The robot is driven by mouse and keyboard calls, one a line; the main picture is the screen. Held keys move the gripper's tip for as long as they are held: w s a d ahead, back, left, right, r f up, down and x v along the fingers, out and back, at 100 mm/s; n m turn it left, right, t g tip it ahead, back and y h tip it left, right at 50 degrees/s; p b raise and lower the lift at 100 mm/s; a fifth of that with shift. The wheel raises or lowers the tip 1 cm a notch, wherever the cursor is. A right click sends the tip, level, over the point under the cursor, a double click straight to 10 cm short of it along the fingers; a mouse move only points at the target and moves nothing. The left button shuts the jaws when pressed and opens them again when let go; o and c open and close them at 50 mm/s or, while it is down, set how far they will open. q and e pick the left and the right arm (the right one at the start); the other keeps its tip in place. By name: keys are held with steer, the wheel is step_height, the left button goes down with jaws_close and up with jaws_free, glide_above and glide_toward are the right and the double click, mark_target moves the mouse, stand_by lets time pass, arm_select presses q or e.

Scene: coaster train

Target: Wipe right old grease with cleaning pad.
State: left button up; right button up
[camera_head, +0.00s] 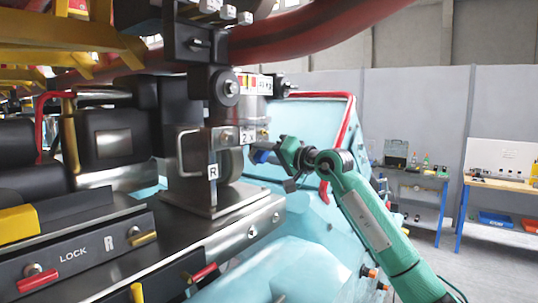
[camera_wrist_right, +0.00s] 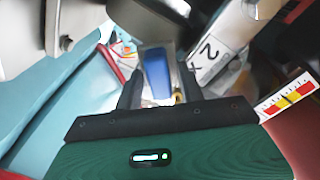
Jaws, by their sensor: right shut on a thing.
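My right gripper (camera_head: 272,155) reaches in from the right beside the wheel assembly. It is shut on a blue cleaning pad (camera_head: 261,157), which also shows between the two dark fingers in the right wrist view (camera_wrist_right: 157,75). The pad is close to the metal wheel bracket (camera_head: 224,137); I cannot tell whether it touches it. A grey wheel (camera_head: 230,163) sits in the bracket, above a metal base plate. I cannot make out the old grease in either view. My left gripper is not in view.
A thick red rail (camera_head: 320,30) runs overhead. The light-blue car body (camera_head: 300,125) with a red bar lies behind my gripper. A label marked 2 (camera_wrist_right: 207,52) is near the right finger. Dark seats are at left. Workbenches (camera_head: 505,183) stand at the back right.

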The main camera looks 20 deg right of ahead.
steer(key=shift+s+d+f+b, duration=0.15)
steer(key=shift+s+b, duration=0.1)
steer(key=shift+b, duration=0.15)
steer(key=shift+s+d+b, duration=0.2)
steer(key=shift+s+b, duration=0.15)
steer(key=shift+r+b+v, duration=0.2)
steer(key=shift+b+v, duration=0.4)
steer(key=shift+v, duration=0.65)
steer(key=shift+r+b+v, duration=0.15)
steer(key=shift+b+v, duration=0.4)
steer(key=shift+v, duration=0.7)
steer(key=shift+w+d, duration=0.1)
steer(key=shift+d, duration=0.05)
steer(key=b+v, duration=0.1)
steer(key=v, duration=0.2)
steer(key=shift+d+r+b, duration=0.1)
steer(key=shift+d+b, duration=0.05)
steer(key=shift+b, duration=0.15)
